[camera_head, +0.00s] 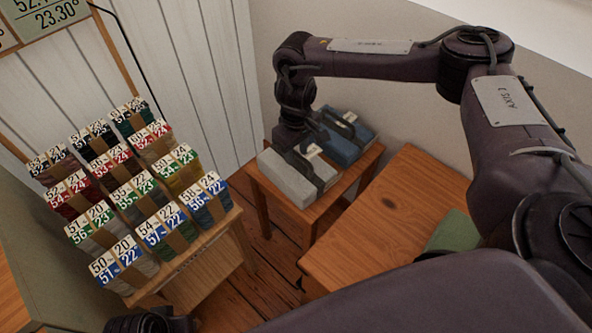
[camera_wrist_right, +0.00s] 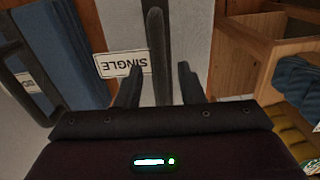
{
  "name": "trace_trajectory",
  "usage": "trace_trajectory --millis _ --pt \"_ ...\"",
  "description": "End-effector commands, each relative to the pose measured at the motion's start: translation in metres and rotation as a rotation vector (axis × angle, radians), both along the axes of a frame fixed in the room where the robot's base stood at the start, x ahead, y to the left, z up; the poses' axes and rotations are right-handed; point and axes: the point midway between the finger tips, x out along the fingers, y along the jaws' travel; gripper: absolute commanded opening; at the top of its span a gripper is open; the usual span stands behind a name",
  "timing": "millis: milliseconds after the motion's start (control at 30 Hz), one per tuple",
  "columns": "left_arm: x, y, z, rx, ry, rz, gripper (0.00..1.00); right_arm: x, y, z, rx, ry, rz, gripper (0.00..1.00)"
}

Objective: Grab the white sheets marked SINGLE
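The white sheets (camera_head: 287,178) are a pale grey-white folded pack with a dark strap or handle, lying on a small wooden table. In the right wrist view their label (camera_wrist_right: 122,64) reads SINGLE, upside down. My right gripper (camera_wrist_right: 158,85) is over this pack, pointing down. Its two fingers are apart, one on each side of the dark handle (camera_wrist_right: 157,40), with gaps visible beside it. In the head view the right gripper (camera_head: 296,143) partly hides the pack. A dark part of mine at the bottom left edge of the head view may be the left gripper (camera_head: 150,322).
A blue folded pack (camera_head: 346,145) with its own strap and label lies right beside the white one. A wooden rack (camera_head: 190,262) of numbered, coloured bundles stands to the left. A larger wooden table (camera_head: 385,225) with a green item (camera_head: 449,232) is at the right.

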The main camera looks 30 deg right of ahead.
Motion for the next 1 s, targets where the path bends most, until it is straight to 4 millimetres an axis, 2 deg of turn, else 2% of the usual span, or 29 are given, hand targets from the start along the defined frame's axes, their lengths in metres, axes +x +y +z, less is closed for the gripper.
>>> trace_trajectory --millis 100,367,600,633,1000 --pt "0.0012 -0.0028 -0.0019 -0.008 -0.015 -0.006 0.35 0.0001 0.0003 -0.0111 0.000 0.000 0.000 0.35" --pt "0.0018 -0.0036 -0.0011 -0.010 -0.019 -0.007 0.35 -0.0001 0.0003 -0.0120 0.001 0.000 0.000 0.34" --pt "0.0017 -0.0036 -0.0011 -0.010 -0.018 -0.007 0.35 -0.0002 0.0003 -0.0119 0.001 0.000 0.000 0.02" --pt "0.0018 -0.0035 -0.0011 -0.010 -0.018 -0.007 0.35 -0.0002 0.0003 -0.0119 0.001 0.000 0.000 0.00" --pt "0.0017 -0.0033 -0.0011 -0.009 -0.017 -0.006 0.35 0.0000 0.0000 -0.0117 0.000 0.000 0.000 0.00"
